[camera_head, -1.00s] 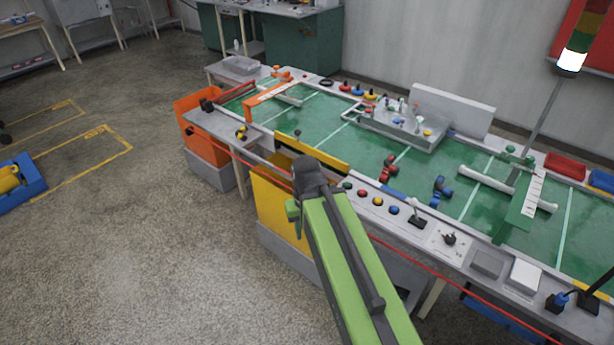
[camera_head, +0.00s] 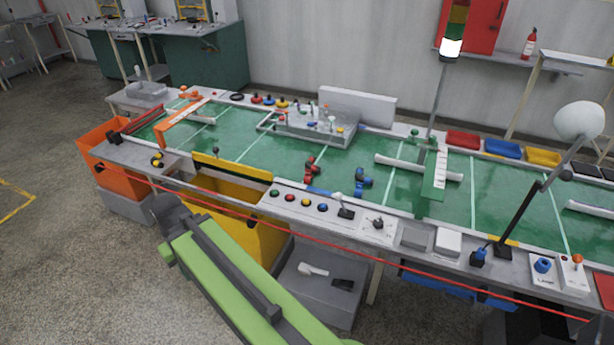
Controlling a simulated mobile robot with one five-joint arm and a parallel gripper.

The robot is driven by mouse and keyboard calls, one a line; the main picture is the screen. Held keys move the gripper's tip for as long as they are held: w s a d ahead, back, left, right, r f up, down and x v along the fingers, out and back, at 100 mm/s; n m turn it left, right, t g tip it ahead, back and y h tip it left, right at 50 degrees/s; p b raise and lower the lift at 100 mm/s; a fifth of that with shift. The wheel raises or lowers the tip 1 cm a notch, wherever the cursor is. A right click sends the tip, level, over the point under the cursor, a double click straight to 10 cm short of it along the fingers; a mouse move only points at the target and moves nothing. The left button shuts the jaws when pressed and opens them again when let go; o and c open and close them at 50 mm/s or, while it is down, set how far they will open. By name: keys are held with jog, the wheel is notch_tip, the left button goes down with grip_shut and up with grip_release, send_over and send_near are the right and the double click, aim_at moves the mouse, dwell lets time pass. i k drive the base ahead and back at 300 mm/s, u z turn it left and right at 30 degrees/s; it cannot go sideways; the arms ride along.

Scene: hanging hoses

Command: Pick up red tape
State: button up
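A small red ring-like piece (camera_head: 257,99), which may be the red tape, sits on the back edge of the long green-topped table (camera_head: 235,150). It is too small to be sure what it is. It stands in a row with a black ring, a blue piece and a yellow piece. My gripper end (camera_head: 167,208) is dark and sits at the end of my green arm, in front of the table's left half, far from the red piece. Its fingers cannot be made out.
A red line (camera_head: 330,244) runs along the table front. An orange bin (camera_head: 113,170) and a yellow bin (camera_head: 225,209) stand below the front edge. A lamp post (camera_head: 437,95) and a round-headed lamp (camera_head: 578,121) rise at right. Floor at left is clear.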

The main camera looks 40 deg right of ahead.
aim_at(308, 175)
jog(key=z, duration=0.2)
jog(key=i, duration=1.65)
jog(key=u, duration=0.25)
